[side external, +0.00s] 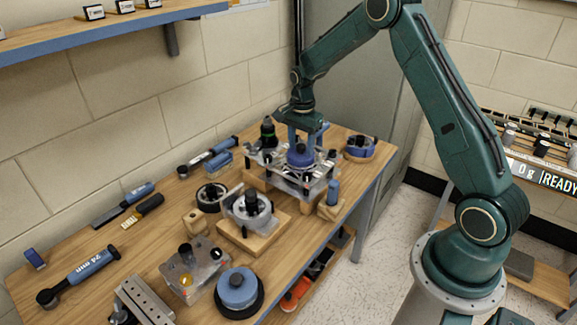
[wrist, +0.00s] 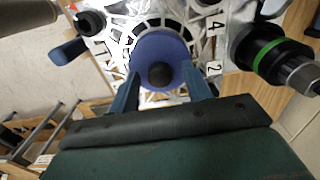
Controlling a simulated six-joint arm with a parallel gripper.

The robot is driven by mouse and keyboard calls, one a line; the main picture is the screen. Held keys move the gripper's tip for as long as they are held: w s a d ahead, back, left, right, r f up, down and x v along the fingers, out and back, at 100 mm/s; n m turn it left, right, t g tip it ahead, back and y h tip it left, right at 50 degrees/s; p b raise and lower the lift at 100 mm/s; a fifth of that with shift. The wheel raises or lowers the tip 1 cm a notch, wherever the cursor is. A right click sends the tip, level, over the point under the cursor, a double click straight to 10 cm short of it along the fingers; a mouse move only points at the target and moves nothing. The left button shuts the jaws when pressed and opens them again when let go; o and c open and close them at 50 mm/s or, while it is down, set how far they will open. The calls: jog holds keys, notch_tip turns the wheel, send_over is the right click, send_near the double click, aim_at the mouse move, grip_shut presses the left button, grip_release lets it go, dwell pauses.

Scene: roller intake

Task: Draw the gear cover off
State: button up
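The gear cover looks to be the blue round part with a black knob on top (side external: 300,158). It sits on a metal plate assembly (side external: 318,190) at the bench's far right end. In the wrist view the blue cover (wrist: 165,48) is at the top centre, its knob (wrist: 161,75) midway between my fingers. My gripper (side external: 303,143) points straight down over it. Its two blue fingers (wrist: 160,78) are apart, one on each side of the knob, with visible gaps to it. How deep the fingertips reach beside the cover is hard to see.
A black bottle-like part with a green ring (side external: 268,132) stands close left of my gripper; it also shows in the wrist view (wrist: 270,52). A blue part in a wooden holder (side external: 360,148) is to the right. Other fixtures and tools crowd the bench front and left.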

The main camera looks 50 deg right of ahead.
aim_at(301, 145)
grip_shut()
jog(key=shift+r, duration=0.25)
jog(key=shift+r, duration=0.35)
jog(key=shift+r, duration=0.35)
jog(key=shift+r, duration=1.85)
